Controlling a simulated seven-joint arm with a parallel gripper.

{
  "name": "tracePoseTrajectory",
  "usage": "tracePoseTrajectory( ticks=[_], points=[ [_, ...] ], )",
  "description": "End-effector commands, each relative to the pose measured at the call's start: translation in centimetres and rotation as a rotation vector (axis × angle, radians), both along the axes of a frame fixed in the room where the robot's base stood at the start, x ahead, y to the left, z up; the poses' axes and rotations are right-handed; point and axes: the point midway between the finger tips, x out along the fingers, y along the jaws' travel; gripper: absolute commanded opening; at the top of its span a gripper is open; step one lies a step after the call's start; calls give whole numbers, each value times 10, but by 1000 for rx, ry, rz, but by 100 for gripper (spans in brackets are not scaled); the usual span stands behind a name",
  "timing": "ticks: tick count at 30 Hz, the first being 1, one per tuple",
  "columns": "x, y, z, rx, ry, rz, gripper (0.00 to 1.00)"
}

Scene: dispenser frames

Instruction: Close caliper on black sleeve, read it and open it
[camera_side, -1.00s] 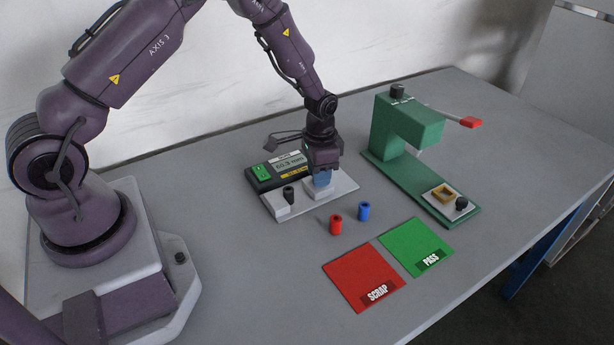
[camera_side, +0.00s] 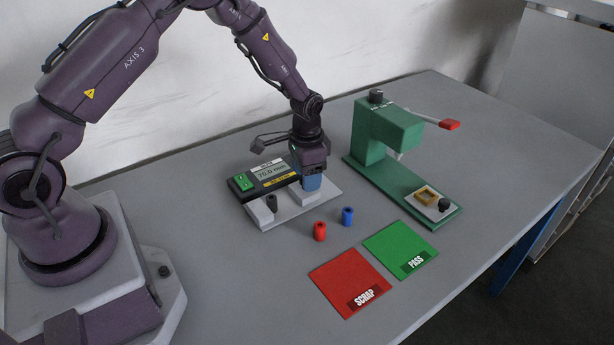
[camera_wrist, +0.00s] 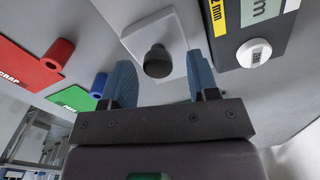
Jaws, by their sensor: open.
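The caliper (camera_side: 288,216) lies on the table, its display (camera_side: 272,172) reading 70.0 mm. The black sleeve (camera_side: 271,203) stands at its left block (camera_side: 259,211), with a clear gap to the sliding jaw (camera_side: 308,199) on the right. My gripper (camera_side: 311,187) is low over the sliding jaw. In the wrist view my gripper (camera_wrist: 158,68) is open, its blue fingers on either side of a dark round knob (camera_wrist: 158,61) on the white jaw (camera_wrist: 152,28), with gaps visible. The black sleeve cannot be made out in the wrist view.
Beyond are the red SCRAP mat (camera_side: 338,277) and green PASS mat (camera_side: 393,242). A green press (camera_side: 372,145) with a red-tipped lever stands to the right.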

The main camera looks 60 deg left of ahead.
Motion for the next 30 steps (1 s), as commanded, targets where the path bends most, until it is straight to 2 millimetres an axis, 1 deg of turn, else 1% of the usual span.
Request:
tracePoseTrajectory(
  ticks=[9, 12, 15, 18, 21, 30],
  points=[
    [1, 0, 69, 0, -6, 1, 54],
    [1, 0, 89, 0, -6, 1, 54],
    [1, 0, 104, 0, -6, 1, 54],
    [0, 0, 113, 1, -5, 1, 54],
    [0, 0, 118, 0, -4, 0, 54],
    [0, 0, 119, 0, -3, 1, 54]
  ],
)
